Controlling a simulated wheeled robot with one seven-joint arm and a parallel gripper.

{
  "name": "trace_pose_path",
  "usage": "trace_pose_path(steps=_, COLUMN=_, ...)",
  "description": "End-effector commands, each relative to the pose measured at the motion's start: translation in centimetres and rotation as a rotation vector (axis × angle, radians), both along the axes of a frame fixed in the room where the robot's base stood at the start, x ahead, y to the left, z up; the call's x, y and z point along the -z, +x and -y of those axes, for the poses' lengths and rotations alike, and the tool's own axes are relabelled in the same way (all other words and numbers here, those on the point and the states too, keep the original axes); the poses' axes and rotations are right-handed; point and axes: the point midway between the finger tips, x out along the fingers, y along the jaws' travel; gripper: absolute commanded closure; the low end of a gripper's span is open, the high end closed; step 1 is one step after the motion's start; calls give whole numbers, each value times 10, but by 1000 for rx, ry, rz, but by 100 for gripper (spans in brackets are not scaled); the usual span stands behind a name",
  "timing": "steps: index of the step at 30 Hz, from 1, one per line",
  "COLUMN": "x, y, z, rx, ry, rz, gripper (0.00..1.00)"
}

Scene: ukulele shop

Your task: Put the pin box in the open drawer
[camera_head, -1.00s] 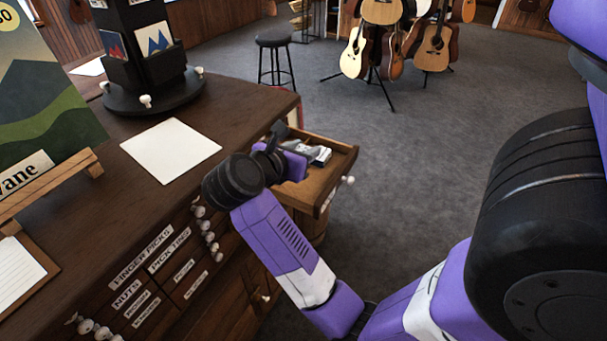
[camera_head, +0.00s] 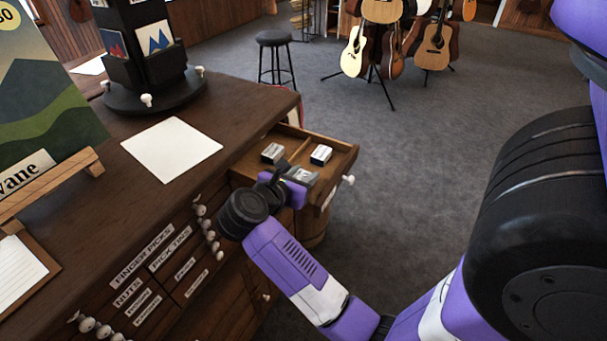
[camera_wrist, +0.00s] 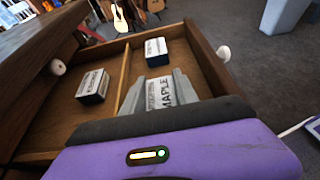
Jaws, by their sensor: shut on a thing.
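The open drawer (camera_head: 340,160) juts from the dark wooden counter; its divider makes two compartments in the wrist view (camera_wrist: 122,75). My gripper (camera_head: 299,175) is over the drawer's near part, its grey fingers (camera_wrist: 160,90) shut on a small pale box (camera_wrist: 161,93) lettered "MAPLE", which I take as the pin box. In the wrist view it appears over the right compartment; whether it touches the drawer floor I cannot tell. A grey-white box (camera_wrist: 93,86) lies in the left compartment and a dark blue and white box (camera_wrist: 156,52) in the right one, beyond my fingers.
The counter top (camera_head: 100,180) left of the drawer holds a white sheet (camera_head: 171,149) and a dark display stand (camera_head: 150,95). White knobs line the counter's front. A stool (camera_head: 275,60) and guitars stand farther back. The carpet right of the drawer is clear.

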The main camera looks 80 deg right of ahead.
Motion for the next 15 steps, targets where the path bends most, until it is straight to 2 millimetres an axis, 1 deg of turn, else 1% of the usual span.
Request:
trace_pose_path(steps=2, x=4, y=0, z=0, rx=0, ry=0, rz=0, gripper=100)
trace_pose_path(steps=3, x=3, y=0, z=0, rx=0, ry=0, rz=0, gripper=61)
trace_pose_path(steps=6, x=2, y=0, z=0, rx=0, ry=0, rz=0, gripper=43)
trace_pose_path(steps=15, x=2, y=0, z=0, rx=0, ry=0, rz=0, gripper=43)
